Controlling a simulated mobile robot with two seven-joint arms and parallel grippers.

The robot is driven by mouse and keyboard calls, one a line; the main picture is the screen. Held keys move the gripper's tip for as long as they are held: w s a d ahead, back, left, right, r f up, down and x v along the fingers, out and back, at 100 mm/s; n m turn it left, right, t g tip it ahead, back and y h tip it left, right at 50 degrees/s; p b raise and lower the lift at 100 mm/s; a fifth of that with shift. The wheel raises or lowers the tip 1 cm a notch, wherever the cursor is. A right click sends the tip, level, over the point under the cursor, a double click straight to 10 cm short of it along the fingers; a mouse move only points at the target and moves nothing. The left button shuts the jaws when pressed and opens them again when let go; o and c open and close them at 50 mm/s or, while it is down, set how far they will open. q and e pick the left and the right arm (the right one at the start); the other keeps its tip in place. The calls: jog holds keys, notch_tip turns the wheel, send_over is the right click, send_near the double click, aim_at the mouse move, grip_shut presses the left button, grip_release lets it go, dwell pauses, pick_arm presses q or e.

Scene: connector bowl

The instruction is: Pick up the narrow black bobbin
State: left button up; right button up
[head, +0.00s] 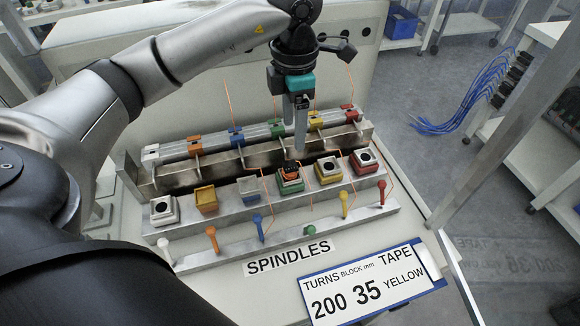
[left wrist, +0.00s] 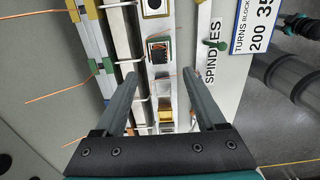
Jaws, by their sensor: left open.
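A small black piece, which looks like the narrow black bobbin (head: 292,167), sits with copper-orange parts on the green block (head: 290,187) in the row of coloured blocks. In the left wrist view, the green block (left wrist: 160,57) shows between and beyond the fingertips. My left gripper (head: 295,134) is open and empty, pointing down above and just behind the green block. Its two fingers (left wrist: 160,76) are well apart in the left wrist view. A teal and black part at the right edge of that view looks like my right gripper (left wrist: 296,20); its jaws are unclear.
A yellow block (head: 328,181) and a red block stand right of the green one. A rear rail (head: 265,131) carries coloured clips and upright copper wires near my left gripper. Coloured spindles line the front strip. The SPINDLES label and sign (head: 372,287) lie in front.

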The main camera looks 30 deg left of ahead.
pick_arm(q)
send_over(290, 165)
jog(key=f, duration=0.5)
jog(key=shift+w+d+f, duration=0.15)
jog(key=shift+d, duration=0.1)
jog(key=shift+s+a+f+b, duration=0.15)
jog(key=shift+f+b, duration=0.1)
jog(key=shift+f, duration=1.1)
jog(key=shift+s+a+f+b, duration=0.1)
jog(key=shift+f+b, duration=0.15)
jog(key=shift+f, duration=1.05)
jog(key=shift+c, duration=0.2)
grip_shut()
